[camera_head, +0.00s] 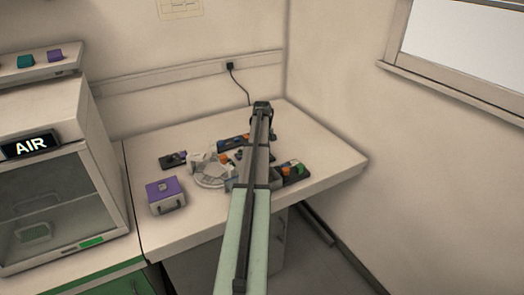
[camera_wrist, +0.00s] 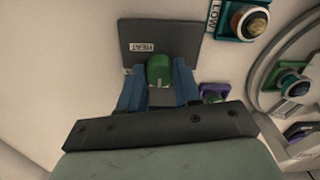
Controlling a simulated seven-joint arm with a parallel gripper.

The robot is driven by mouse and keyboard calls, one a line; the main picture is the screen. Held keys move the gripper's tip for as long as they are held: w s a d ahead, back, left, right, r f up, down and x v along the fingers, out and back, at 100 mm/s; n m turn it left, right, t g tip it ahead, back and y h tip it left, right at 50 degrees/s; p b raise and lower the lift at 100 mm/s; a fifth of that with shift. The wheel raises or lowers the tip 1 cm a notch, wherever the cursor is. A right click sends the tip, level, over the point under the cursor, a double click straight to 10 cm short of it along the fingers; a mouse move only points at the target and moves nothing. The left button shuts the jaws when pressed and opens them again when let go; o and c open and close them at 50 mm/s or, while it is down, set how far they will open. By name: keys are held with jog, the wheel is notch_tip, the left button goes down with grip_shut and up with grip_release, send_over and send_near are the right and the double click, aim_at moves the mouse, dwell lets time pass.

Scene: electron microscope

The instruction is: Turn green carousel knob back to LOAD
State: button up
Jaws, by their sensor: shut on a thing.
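A green knob (camera_wrist: 159,68) stands on a dark plate (camera_wrist: 185,35) in the wrist view. A label on the plate appears to read HEAT, turned upside down. My gripper (camera_wrist: 159,82) has its two blue fingers on either side of the knob and is shut on it. The knob carries a small pale mark on its near side. No LOAD label can be read. Another green part (camera_wrist: 292,84) sits on the round carousel-like unit (camera_wrist: 262,62) at the right. In the head view my arm covers the gripper's work spot.
A brown-orange knob (camera_wrist: 254,22) sits beside a LOW label at the upper right of the wrist view. A purple part (camera_wrist: 214,92) is close to my right finger. The head view shows a purple-topped box (camera_head: 166,190) and a glass-fronted AIR cabinet (camera_head: 60,185) at left.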

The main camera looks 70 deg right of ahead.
dwell(0.4)
jog(key=o, duration=1.1)
jog(key=shift+c, duration=0.2)
notch_tip(320, 180, up, 14)
jog(key=shift+f, duration=0.1)
dwell(0.4)
